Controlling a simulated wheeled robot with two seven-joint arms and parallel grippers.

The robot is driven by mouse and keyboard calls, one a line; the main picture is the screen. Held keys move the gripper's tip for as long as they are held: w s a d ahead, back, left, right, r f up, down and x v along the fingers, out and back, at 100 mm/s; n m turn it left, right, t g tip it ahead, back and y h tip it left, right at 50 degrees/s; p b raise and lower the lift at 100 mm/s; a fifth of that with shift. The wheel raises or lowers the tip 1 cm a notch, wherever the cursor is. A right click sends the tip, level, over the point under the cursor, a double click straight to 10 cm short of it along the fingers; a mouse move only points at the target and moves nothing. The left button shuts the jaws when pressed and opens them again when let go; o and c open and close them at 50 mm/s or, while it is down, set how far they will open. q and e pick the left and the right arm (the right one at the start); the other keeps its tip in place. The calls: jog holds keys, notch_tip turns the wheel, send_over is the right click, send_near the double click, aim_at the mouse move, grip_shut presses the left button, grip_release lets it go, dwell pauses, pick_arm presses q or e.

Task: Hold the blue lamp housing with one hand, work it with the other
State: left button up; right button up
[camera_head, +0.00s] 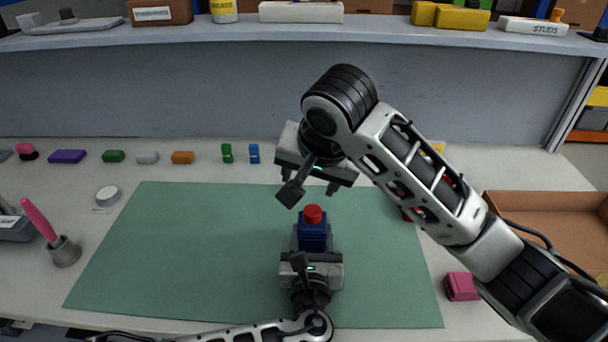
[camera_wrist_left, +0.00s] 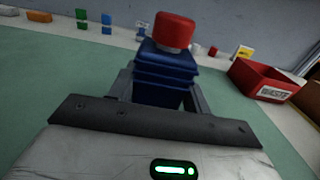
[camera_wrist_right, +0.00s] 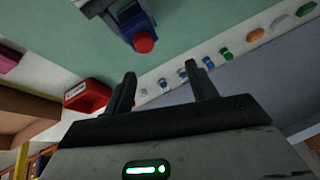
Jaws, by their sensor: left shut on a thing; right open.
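The blue lamp housing (camera_head: 314,232) with a red cap (camera_head: 313,214) on top stands over the green mat, held by my left gripper (camera_head: 312,248). The left wrist view shows the blue housing (camera_wrist_left: 165,75) between the left fingers, with the red cap (camera_wrist_left: 174,31) above it. My right gripper (camera_head: 317,184) is above and behind the housing in the head view. The right wrist view shows the right fingers (camera_wrist_right: 161,92) open and empty, with the red cap (camera_wrist_right: 144,42) beyond and apart from them. Whether the housing touches the mat is hidden.
The green mat (camera_head: 180,250) is mostly bare. Several small coloured parts, such as an orange one (camera_head: 182,157), line its back. A red bin (camera_wrist_left: 262,79) stands to the right, mostly hidden by my right arm. A pink block (camera_head: 461,286) and cardboard box (camera_head: 550,220) are right; a pink-handled tool (camera_head: 39,219) is left.

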aim_at(313, 211)
jog(key=f+h, duration=0.1)
jog(key=f, duration=0.2)
jog(key=w+f+h, duration=0.1)
jog(key=f, duration=0.2)
jog(key=w+f+g+h, duration=0.1)
jog(key=f, duration=0.2)
jog(key=shift+w+d+f+m, duration=0.15)
jog(key=shift+d+m, duration=0.05)
jog(key=shift+m, duration=0.1)
jog(key=c, duration=1.1)
jog(key=shift+o, duration=0.2)
jog(key=shift+r, duration=0.2)
jog(key=shift+r, duration=2.9)
